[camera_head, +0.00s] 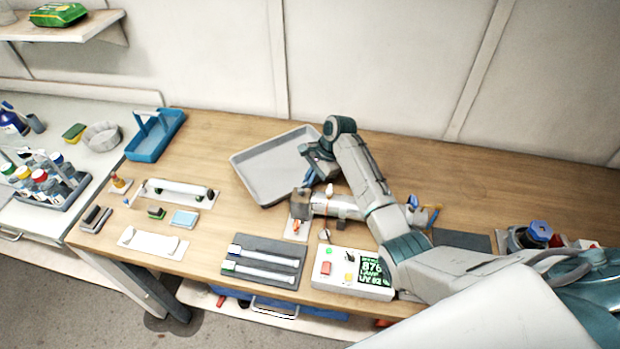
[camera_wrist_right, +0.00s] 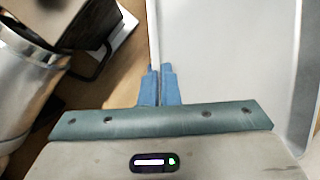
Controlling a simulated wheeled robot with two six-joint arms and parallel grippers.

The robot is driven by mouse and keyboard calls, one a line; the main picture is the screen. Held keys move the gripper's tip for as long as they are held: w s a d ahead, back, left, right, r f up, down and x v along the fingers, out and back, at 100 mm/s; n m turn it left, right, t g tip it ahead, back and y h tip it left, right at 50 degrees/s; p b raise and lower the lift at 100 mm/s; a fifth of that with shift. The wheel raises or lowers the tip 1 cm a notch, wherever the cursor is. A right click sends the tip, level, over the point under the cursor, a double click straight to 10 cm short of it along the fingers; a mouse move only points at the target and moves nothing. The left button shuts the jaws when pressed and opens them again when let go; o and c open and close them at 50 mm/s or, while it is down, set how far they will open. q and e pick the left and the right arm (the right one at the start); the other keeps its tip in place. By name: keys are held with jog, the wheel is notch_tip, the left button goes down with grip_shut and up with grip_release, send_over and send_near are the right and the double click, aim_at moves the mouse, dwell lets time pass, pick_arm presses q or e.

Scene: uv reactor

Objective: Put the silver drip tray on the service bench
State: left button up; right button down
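The silver drip tray (camera_head: 268,168) is a shallow rectangular pan at the back middle of the wooden bench (camera_head: 215,140). Whether it rests flat or is slightly raised I cannot tell. My right gripper (camera_head: 318,172) is at the tray's right edge. In the right wrist view the blue fingers (camera_wrist_right: 159,86) are closed with the tray's thin rim between them, and the tray (camera_wrist_right: 225,60) fills the right side. My left gripper is not in view. The frames do not label which surface is the service bench.
A blue caddy (camera_head: 155,137) is left of the tray. Lamp holders, a dark rack (camera_head: 262,262) and a control box (camera_head: 352,272) line the front. A white counter (camera_head: 90,165) is at left.

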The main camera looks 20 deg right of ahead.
jog(key=c, duration=1.7)
grip_release()
jog(key=shift+b+v, duration=2.15)
jog(key=shift+v, duration=3.95)
jog(key=shift+a, duration=0.15)
